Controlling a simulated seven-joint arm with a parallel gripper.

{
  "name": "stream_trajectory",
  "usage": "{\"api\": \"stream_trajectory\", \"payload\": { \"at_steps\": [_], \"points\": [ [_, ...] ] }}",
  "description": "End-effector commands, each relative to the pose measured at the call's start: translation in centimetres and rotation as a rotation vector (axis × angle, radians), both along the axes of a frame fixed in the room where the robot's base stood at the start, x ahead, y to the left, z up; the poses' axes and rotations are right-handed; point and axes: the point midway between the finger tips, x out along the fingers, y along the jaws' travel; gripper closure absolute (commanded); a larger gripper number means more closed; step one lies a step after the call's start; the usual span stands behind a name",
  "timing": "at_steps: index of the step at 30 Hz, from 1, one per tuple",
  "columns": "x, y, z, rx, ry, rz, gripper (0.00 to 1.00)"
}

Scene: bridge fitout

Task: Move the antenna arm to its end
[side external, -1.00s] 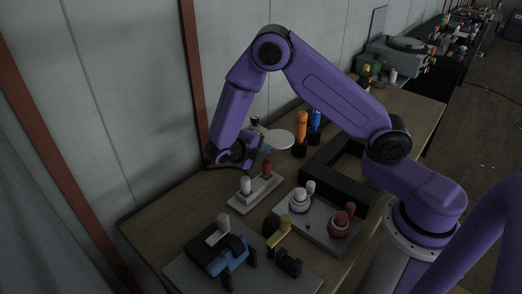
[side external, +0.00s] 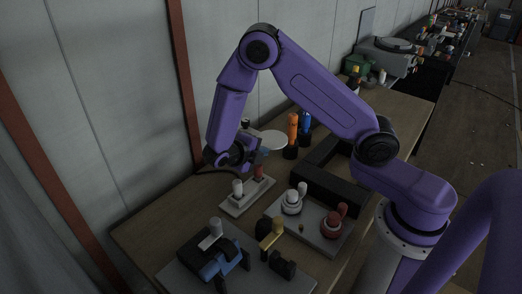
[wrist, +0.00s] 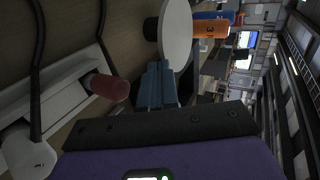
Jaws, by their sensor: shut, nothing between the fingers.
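A pale round disc (side external: 272,140), which looks like the antenna's dish, stands at the back of the table; it also shows at the top of the wrist view (wrist: 178,28). A dark-topped knob (side external: 245,123) shows left of it, partly behind my gripper. I cannot tell for sure which part is the antenna arm. My gripper (side external: 262,152) is low beside the disc's near left side. In the wrist view my blue fingers (wrist: 158,84) are shut and empty, close to the disc's edge; whether they touch it is unclear.
A white plate (side external: 236,208) with a red knob (side external: 258,171) and a white knob (side external: 238,186) lies just in front of my gripper. Orange (side external: 293,128) and blue (side external: 306,122) cylinders stand right of the disc. A black angled frame (side external: 342,180) lies further right.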

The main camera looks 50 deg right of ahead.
Motion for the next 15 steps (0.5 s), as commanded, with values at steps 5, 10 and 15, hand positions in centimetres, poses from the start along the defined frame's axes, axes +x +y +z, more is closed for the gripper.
{"api": "stream_trajectory", "payload": {
  "at_steps": [5, 10, 15],
  "points": [
    [-0.3, 3.2, 0.0, 0.002, -0.004, 0.011, 1.0],
    [-0.8, 6.3, 1.6, 0.004, -0.008, 0.009, 1.0],
    [-1.2, 9.2, 3.3, 0.004, -0.006, 0.009, 1.0]
  ]
}}
